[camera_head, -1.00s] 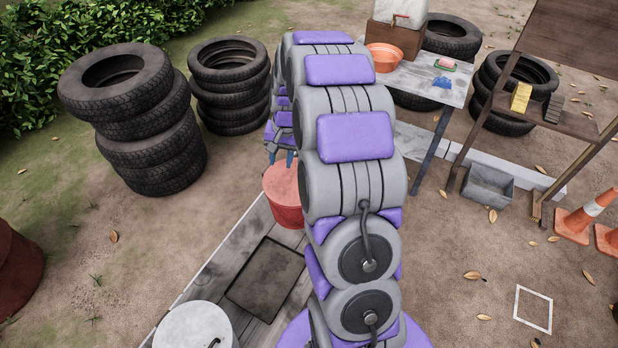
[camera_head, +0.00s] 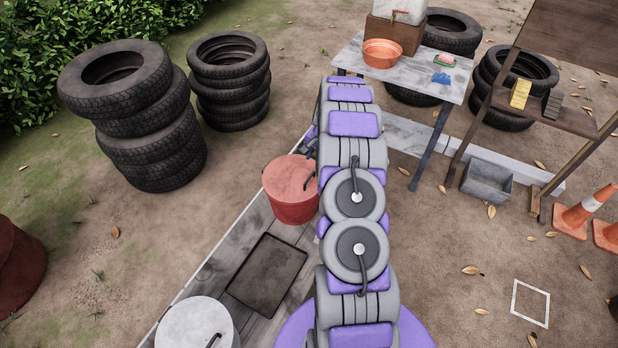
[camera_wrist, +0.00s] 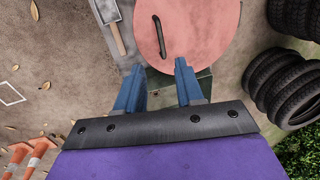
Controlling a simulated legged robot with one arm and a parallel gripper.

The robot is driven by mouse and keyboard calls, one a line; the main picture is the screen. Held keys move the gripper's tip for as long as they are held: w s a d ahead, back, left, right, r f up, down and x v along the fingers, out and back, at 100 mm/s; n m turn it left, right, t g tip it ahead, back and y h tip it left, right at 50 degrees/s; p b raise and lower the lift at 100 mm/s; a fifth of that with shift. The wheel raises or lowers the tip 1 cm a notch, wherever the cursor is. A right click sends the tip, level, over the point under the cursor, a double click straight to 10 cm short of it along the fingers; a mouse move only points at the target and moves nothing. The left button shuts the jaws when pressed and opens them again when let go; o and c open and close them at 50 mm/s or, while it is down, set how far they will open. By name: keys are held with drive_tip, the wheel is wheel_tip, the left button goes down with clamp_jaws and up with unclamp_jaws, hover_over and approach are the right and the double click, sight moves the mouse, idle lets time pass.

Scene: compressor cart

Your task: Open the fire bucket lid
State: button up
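The red bucket (camera_head: 292,208) stands on the plank strip left of my arm, its flat lid (camera_head: 287,175) on top and closed. A dark bar handle (camera_head: 309,180) sits on the lid's right side. In the wrist view the lid (camera_wrist: 205,30) fills the top middle, with its handle (camera_wrist: 160,36) just beyond my fingers. My gripper (camera_wrist: 160,68) is open and empty, its two blue fingers apart at the lid's near edge. Whether the fingers touch the lid is unclear. In the head view the gripper is mostly hidden behind my arm.
A white lidded bucket (camera_head: 194,326) and a dark mat (camera_head: 266,275) lie nearer on the planks. Tyre stacks (camera_head: 150,130) stand left and behind. A table (camera_head: 410,77) with an orange bowl (camera_head: 382,53) is behind my arm; a shelf (camera_head: 560,118) and cones (camera_head: 585,210) are right.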

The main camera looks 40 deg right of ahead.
sight(308, 179)
drive_tip(key=f, duration=0.4)
drive_tip(key=w+f+b, duration=0.1)
drive_tip(key=f, duration=0.3)
drive_tip(key=w+a+f+b, duration=0.1)
drive_tip(key=f, duration=0.4)
drive_tip(key=shift+w, duration=0.2)
drive_tip(key=shift+c, duration=0.3)
clamp_jaws()
idle(0.5)
